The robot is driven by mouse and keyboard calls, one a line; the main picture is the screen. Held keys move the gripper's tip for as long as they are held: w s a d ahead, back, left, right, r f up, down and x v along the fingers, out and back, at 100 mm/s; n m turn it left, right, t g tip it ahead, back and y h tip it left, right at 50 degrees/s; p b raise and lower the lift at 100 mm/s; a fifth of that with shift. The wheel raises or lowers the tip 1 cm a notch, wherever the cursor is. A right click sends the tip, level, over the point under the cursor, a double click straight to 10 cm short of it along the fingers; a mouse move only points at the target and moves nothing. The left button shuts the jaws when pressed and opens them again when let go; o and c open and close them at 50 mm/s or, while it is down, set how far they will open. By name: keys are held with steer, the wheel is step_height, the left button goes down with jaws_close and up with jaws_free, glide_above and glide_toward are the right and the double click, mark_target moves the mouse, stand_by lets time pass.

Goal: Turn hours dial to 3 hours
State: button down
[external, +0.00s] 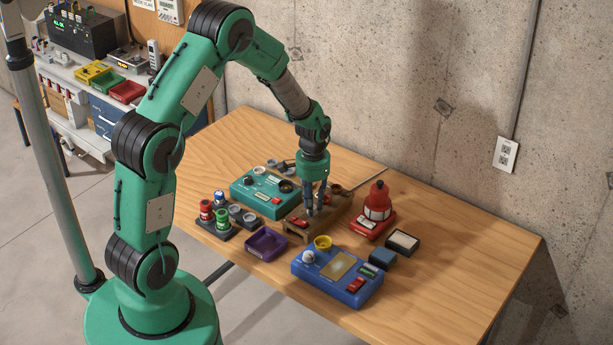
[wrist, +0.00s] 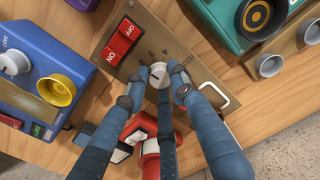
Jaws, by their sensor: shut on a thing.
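The dial (wrist: 158,72) is a small pale knob with a dark pointer line on a brown panel box (wrist: 122,62), among small printed marks that I cannot read with certainty. My gripper (external: 313,210) points down over this box (external: 325,224) in the external view. In the wrist view, the dark blue fingers of my gripper (wrist: 159,77) are closed on the dial from both sides. The fingers hide the dial in the external view. A red OFF/ON rocker switch (wrist: 122,41) sits beside the dial on the same panel.
A blue panel box (external: 338,275) with a yellow ring stands in front. A teal box (external: 265,194) stands to the left, and a red beacon (external: 375,206) to the right. A purple tray (external: 266,244) lies nearby. The right part of the wooden table (external: 470,255) is clear.

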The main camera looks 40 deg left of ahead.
steer(key=m, duration=0.5)
steer(key=shift+m, duration=0.4)
steer(key=c, duration=1.5)
jaws_free()
steer(key=shift+o, duration=0.2)
steer(key=shift+r, duration=0.15)
step_height(320, 180, up, 12)
